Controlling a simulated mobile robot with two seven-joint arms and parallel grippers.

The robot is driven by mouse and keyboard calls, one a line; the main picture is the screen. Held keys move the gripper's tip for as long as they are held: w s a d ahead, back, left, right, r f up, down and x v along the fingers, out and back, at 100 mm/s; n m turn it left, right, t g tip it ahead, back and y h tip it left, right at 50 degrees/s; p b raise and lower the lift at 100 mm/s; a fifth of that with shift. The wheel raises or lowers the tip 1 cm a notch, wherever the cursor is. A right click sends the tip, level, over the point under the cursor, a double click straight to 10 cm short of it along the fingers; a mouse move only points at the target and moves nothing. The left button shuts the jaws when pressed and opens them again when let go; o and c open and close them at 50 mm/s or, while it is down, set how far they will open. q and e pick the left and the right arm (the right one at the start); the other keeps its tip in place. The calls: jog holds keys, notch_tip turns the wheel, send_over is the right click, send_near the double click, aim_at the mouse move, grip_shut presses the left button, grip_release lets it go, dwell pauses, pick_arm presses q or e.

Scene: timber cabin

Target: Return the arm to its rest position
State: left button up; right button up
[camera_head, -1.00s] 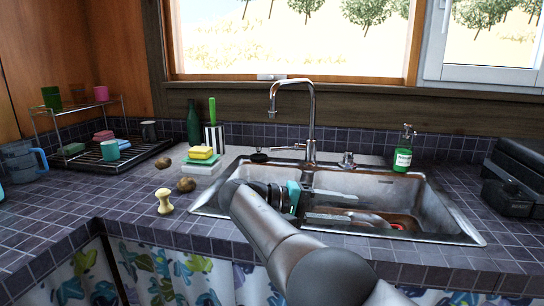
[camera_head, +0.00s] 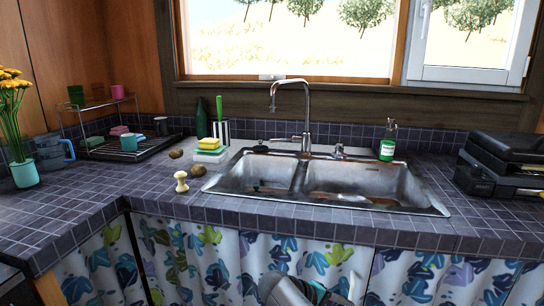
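My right arm shows at the bottom edge, in front of the curtain below the counter. Only a part of my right gripper (camera_head: 342,290) is in view there, with a teal band beside a pale piece. The bottom edge cuts it off, so I cannot tell how far its fingers are apart. I see nothing held in the part that shows. It is apart from the counter and the sink (camera_head: 300,190). My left gripper is not in view.
The tiled counter holds a wooden peg-like piece (camera_head: 181,182), a sponge stack (camera_head: 209,150), a dish rack (camera_head: 128,147), a soap bottle (camera_head: 388,142) and a black machine (camera_head: 500,165). A flower vase (camera_head: 25,172) stands at left. The counter's front edge runs above the patterned curtain (camera_head: 220,255).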

jog(key=s+d+f+g+y+p, duration=0.1)
jog(key=s+f+y, duration=0.2)
jog(key=s+f, duration=0.8)
jog(key=s+f+g+y, duration=0.1)
jog(key=s+f+y, duration=0.2)
jog(key=s+f, duration=0.8)
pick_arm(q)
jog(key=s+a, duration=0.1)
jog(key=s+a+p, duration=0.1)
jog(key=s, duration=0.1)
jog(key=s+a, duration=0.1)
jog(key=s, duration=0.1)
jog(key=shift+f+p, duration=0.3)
pick_arm(e)
jog(key=s+d+f+m+y, duration=0.1)
jog(key=s+f, duration=0.4)
jog(key=s, duration=0.5)
jog(key=s+d+f+m+t+y, duration=0.1)
jog(key=s+d+f, duration=0.3)
jog(key=s, duration=0.7)
jog(key=shift+d+f+m+y, duration=0.35)
jog(key=shift+d+m+y, duration=0.2)
jog(key=shift+m, duration=0.35)
